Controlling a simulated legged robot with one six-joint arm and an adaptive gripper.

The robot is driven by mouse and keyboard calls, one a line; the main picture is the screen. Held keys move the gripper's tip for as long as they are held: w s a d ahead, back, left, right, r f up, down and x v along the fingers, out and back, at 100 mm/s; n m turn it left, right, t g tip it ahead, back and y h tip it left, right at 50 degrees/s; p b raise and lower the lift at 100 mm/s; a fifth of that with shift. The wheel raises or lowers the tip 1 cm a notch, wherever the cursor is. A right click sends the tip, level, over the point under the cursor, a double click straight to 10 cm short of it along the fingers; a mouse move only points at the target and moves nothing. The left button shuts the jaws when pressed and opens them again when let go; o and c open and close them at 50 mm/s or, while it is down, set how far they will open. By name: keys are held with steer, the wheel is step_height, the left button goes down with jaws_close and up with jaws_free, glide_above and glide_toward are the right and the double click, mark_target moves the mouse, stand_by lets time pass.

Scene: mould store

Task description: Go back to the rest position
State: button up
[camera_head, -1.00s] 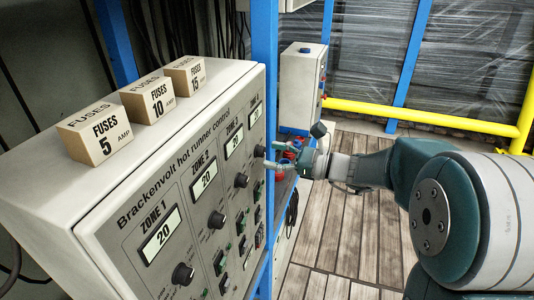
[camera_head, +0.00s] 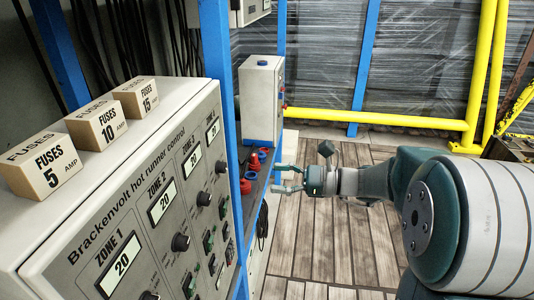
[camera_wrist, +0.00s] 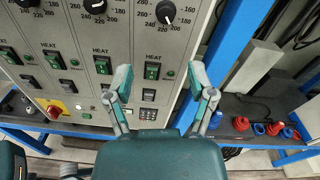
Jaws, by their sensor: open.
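My gripper (camera_head: 280,179) is open and empty in the head view, with its fingers pointing left toward the blue-framed shelf. My teal and white arm stretches in from the right. In the wrist view my gripper (camera_wrist: 158,82) shows both fingers spread apart, with the control cabinet (camera_wrist: 60,30) beyond them. The cabinet (camera_head: 135,190), labelled Brackenvolt hot runner control, stands at the left in the head view. Its zone displays read 20 where legible. My fingers appear clear of it.
Fuse boxes marked 5 (camera_head: 45,168), 10 (camera_head: 97,126) and 15 (camera_head: 136,97) stand on the cabinet. Red and blue connectors (camera_head: 247,185) lie on the shelf beside a grey box (camera_head: 260,100). A yellow rail (camera_head: 375,120) runs behind. Wooden floor (camera_head: 330,245) is open below my arm.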

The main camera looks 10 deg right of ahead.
steer(key=s+a+f+n+g+h, duration=0.2)
steer(key=s+n+h, duration=0.25)
steer(key=s, duration=0.25)
steer(key=s+a+f+n+g+h, duration=0.1)
steer(key=s+a+n+g+h, duration=0.15)
steer(key=s+n, duration=0.3)
steer(key=s+d+n+t+h, duration=0.4)
steer(key=s+d+n+h, duration=0.4)
steer(key=n+h, duration=0.1)
steer(key=shift+s+f+n+h, duration=0.25)
steer(key=shift+f+n+h, duration=0.05)
steer(key=shift+f, duration=0.15)
stand_by(0.6)
